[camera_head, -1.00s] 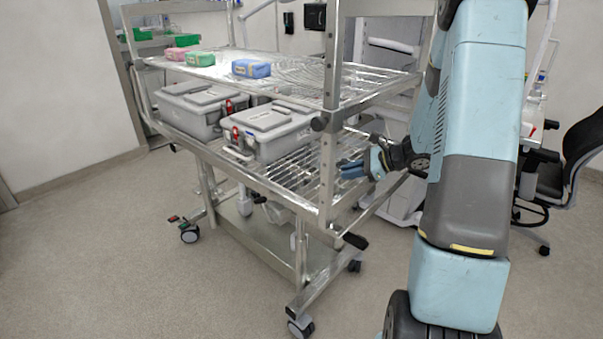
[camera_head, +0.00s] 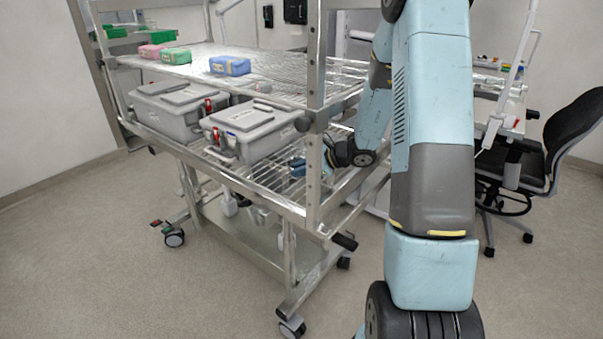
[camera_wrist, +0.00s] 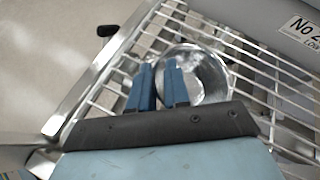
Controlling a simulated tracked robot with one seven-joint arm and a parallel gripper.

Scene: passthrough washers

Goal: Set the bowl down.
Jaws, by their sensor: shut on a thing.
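A shiny metal bowl (camera_wrist: 205,70) shows in the wrist view, over the bars of a wire shelf (camera_wrist: 118,78). My gripper (camera_wrist: 158,66) has its two blue fingers on either side of the bowl's left rim and is shut on it. I cannot tell whether the bowl's underside touches the bars. In the head view my gripper (camera_head: 298,166) reaches over the cart's lower wire shelf (camera_head: 265,182), behind the front corner post. I cannot make out the bowl there.
Two grey lidded boxes (camera_head: 250,133) (camera_head: 180,108) stand on the same shelf, left of my gripper. A corner post (camera_head: 314,150) and the upper shelf (camera_head: 290,82) are close to my arm. Blue, green and pink packs (camera_head: 230,66) lie on the upper shelf.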

